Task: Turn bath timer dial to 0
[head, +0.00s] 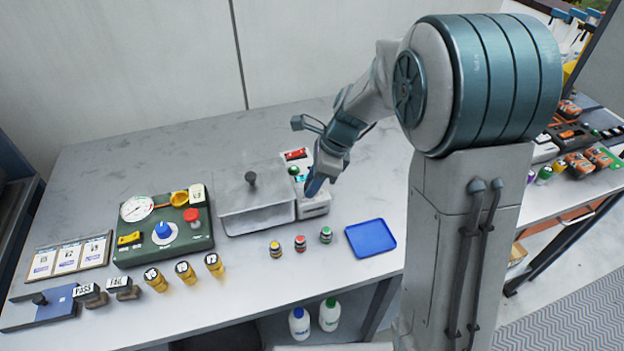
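The bath (255,212) is a grey metal box with a lid and a dark round knob on top. Its control panel (316,211) runs along its right side, with a red switch, a green button and a small cyan display. My gripper (314,188) points down over the front part of this panel, close to or touching it. The timer dial cannot be made out; the gripper covers that part of the panel. The gap between the fingers is not visible, so I cannot tell whether they are open or shut on anything.
A green box (140,250) with a gauge, blue knob and red button stands left. Three small jars (300,243) and a blue tray (371,238) lie in front of the bath. The table behind the bath is clear.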

